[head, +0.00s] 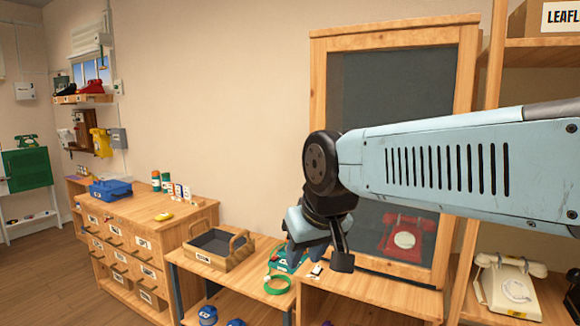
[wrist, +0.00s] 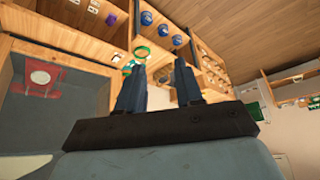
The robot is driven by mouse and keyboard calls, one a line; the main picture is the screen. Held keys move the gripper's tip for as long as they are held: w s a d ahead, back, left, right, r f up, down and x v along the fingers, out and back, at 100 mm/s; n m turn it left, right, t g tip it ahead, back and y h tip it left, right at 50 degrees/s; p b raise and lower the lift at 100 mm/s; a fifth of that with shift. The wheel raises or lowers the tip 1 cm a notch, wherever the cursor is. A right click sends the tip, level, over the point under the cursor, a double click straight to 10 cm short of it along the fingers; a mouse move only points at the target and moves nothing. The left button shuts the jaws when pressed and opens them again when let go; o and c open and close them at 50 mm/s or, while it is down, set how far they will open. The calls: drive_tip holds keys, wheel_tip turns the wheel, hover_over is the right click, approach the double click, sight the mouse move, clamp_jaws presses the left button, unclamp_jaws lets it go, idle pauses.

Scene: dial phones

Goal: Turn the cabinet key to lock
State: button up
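The cabinet (head: 318,88) is a tall wooden frame with a dark glass door, and a red dial phone (head: 408,238) shows behind the glass. It also shows at the left of the wrist view (wrist: 85,63). My gripper (head: 320,255) hangs in front of the cabinet's lower left side, pointing down in the head view. In the wrist view its two fingers (wrist: 160,85) stand apart with nothing between them, so it is open and empty. I cannot make out a key or keyhole; my arm hides part of the door.
A bench below holds a wooden tray (head: 190,250), a green ring (head: 277,284) and small items beside it. A cream phone (head: 507,285) stands on the right shelf. The left floor is clear.

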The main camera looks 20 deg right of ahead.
drive_tip(key=shift+w+d, duration=0.1)
drive_tip(key=shift+d, duration=0.15)
drive_tip(key=shift+d, duration=0.1)
drive_tip(key=w+d+r+n+g+h, duration=0.2)
drive_tip(key=w+d+h, duration=0.8)
drive_tip(key=w+d, duration=0.3)
drive_tip(key=w+r+n+t+h, duration=0.2)
drive_tip(key=w+n+t+h, duration=0.4)
drive_tip(key=w, duration=1.7)
drive_tip(key=w+d+t+y, duration=0.1)
drive_tip(key=w+d, duration=0.7)
drive_tip(key=d, duration=0.3)
drive_tip(key=shift+d+m+y, duration=0.25)
drive_tip(key=shift+m+y, duration=0.05)
drive_tip(key=shift+c, duration=0.3)
